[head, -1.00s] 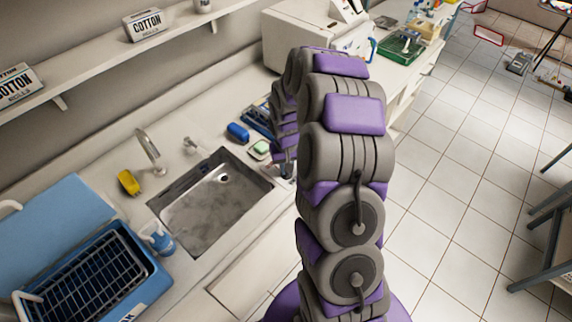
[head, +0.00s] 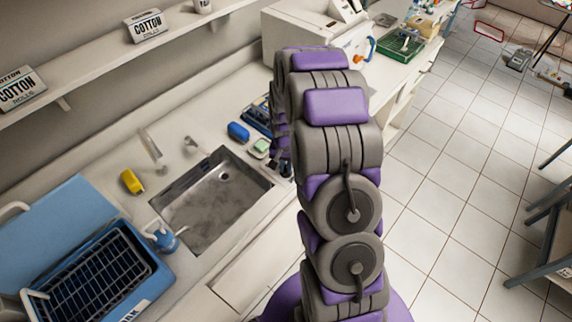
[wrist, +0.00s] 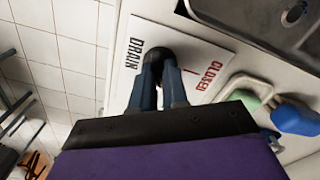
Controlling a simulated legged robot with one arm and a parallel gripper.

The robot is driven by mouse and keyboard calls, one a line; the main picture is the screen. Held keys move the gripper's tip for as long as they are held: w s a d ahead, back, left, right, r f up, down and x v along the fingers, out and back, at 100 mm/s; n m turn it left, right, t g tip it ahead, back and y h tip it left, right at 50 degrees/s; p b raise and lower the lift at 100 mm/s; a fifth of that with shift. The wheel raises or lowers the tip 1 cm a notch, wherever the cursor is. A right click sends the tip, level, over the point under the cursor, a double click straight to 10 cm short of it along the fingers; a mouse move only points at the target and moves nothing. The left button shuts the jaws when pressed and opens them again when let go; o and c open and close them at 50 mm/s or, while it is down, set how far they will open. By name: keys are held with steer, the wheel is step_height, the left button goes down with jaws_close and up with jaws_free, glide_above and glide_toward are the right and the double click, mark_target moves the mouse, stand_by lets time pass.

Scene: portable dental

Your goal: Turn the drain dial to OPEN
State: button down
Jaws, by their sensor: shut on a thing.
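The drain dial (wrist: 158,54) is a dark knob on a white plate (wrist: 120,85) marked DRAIN and CLOSED, with a red tick by CLOSED. My gripper (wrist: 161,68) is shut on the dial, its two blue-grey fingers on either side of it. No OPEN mark shows; part of the plate is behind my gripper. In the head view, my gripper is small and dark at the right front of the sink (head: 212,200), partly behind my arm. The dial cannot be made out there.
A green soap bar (head: 260,146) and a blue object (head: 238,131) lie close to the gripper, right of the sink.

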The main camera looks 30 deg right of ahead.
steer(key=c, duration=1.1)
jaws_free()
steer(key=shift+c, duration=0.2)
steer(key=shift+r, duration=0.15)
step_height(320, 180, up, 17)
steer(key=p, duration=0.2)
steer(key=s+a+r+n, duration=0.2)
steer(key=s+a+r, duration=0.1)
steer(key=s, duration=0.8)
steer(key=s+a+r+n+g, duration=0.1)
steer(key=s+a+r+n, duration=0.1)
steer(key=s+a, duration=0.4)
steer(key=s+a+r+n, duration=0.3)
steer(key=s+a+n, duration=0.1)
steer(key=s, duration=1.1)
steer(key=shift+s+a+r+g, duration=0.35)
steer(key=shift+s+a+g, duration=0.05)
steer(key=shift+a, duration=0.3)
